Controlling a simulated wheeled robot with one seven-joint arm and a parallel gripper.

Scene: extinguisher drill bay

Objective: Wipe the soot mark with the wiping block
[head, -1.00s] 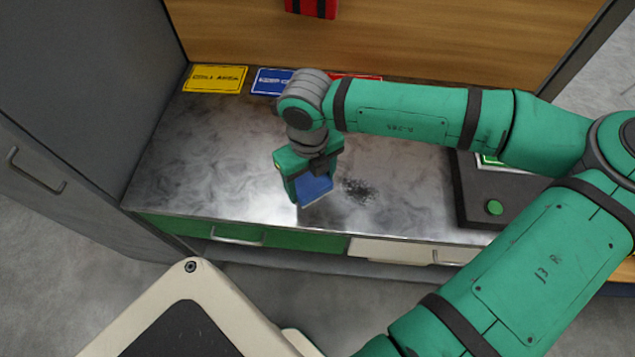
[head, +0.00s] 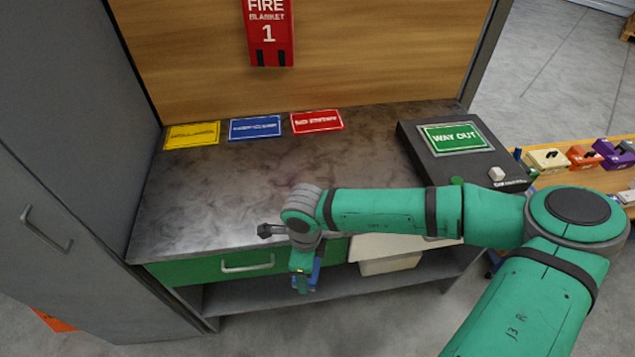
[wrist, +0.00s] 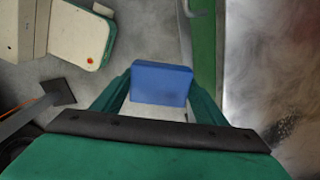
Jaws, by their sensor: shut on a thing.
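My gripper (head: 302,280) is shut on a blue wiping block (head: 317,270). It holds the block off the bench, in front of the bench's front edge and beside the green drawer. In the wrist view the blue block (wrist: 161,83) sits between the two green fingers, over the floor. The soot mark shows as dark speckles (wrist: 284,126) on the metal bench top at the right of the wrist view, apart from the block. In the head view I cannot make out the mark; my arm covers part of the bench front.
The bench top (head: 235,190) is largely clear. Yellow (head: 192,135), blue (head: 255,127) and red (head: 317,121) signs lie along its back. A dark box with a green sign (head: 455,138) stands at right. The green drawer's handle (head: 248,262) sticks out near my gripper.

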